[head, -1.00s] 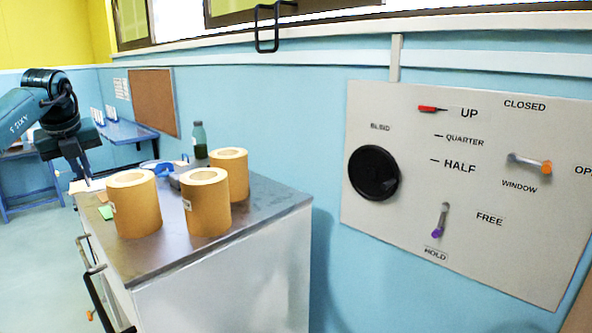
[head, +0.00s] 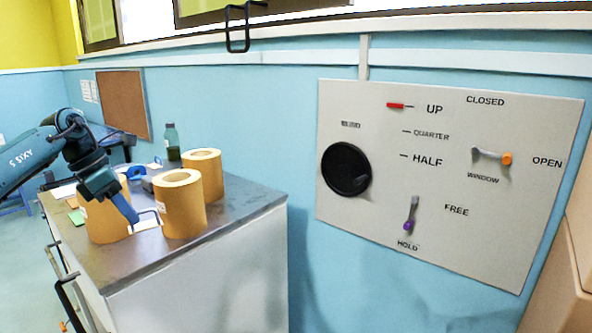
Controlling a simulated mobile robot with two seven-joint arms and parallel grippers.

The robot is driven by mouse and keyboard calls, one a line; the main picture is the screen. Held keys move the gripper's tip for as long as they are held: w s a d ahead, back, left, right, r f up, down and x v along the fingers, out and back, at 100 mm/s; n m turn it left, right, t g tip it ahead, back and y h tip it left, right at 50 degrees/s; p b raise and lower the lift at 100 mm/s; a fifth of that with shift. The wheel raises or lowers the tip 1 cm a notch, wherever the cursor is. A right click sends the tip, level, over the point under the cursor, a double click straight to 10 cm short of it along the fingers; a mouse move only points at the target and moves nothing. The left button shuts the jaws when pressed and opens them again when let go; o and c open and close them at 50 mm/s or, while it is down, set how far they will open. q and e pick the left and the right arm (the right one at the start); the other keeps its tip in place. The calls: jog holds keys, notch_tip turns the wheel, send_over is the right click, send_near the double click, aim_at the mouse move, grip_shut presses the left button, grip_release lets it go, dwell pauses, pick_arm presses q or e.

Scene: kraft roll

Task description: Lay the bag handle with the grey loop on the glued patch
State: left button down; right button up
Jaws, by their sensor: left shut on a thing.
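My left gripper (head: 130,216) reaches in from the left over the worktop (head: 215,222). It is shut on what looks like the bag handle (head: 146,224), a small pale piece with a thin grey loop on its upper side. The handle is in front of the gap between two kraft rolls. The left kraft roll (head: 103,224) is partly hidden behind the gripper. The middle kraft roll (head: 183,206) stands just right of the handle; I cannot tell whether they touch. I cannot make out a glued patch. My right gripper is out of view.
A third kraft roll (head: 205,172) and a green bottle (head: 172,143) stand farther back. A white sheet (head: 63,190) and a green card (head: 77,217) lie at the worktop's left edge. A wall panel (head: 440,225) with a black knob and levers is at right. The worktop's front right is bare.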

pick_arm(q)
jog(key=s+d+f+m+g+y, duration=0.2)
jog(key=s+d+f+m+g, duration=0.55)
jog(key=m, duration=0.75)
jog(key=s+d+f+m+y, duration=0.2)
jog(key=s+d+f+m, duration=0.1)
jog(key=s, duration=0.4)
jog(key=s+d+f+m+t+y, duration=0.1)
jog(key=s+d+f+m+y, duration=0.1)
jog(key=s+d+f+m, duration=0.2)
jog(key=s+f+m, duration=0.1)
jog(key=s+m, duration=0.2)
jog(key=shift+s+d+f+m, duration=0.2)
jog(key=shift+s+m, duration=0.1)
jog(key=shift+m, duration=0.1)
jog(key=shift+r+t, duration=0.1)
jog(key=shift+t, duration=0.15)
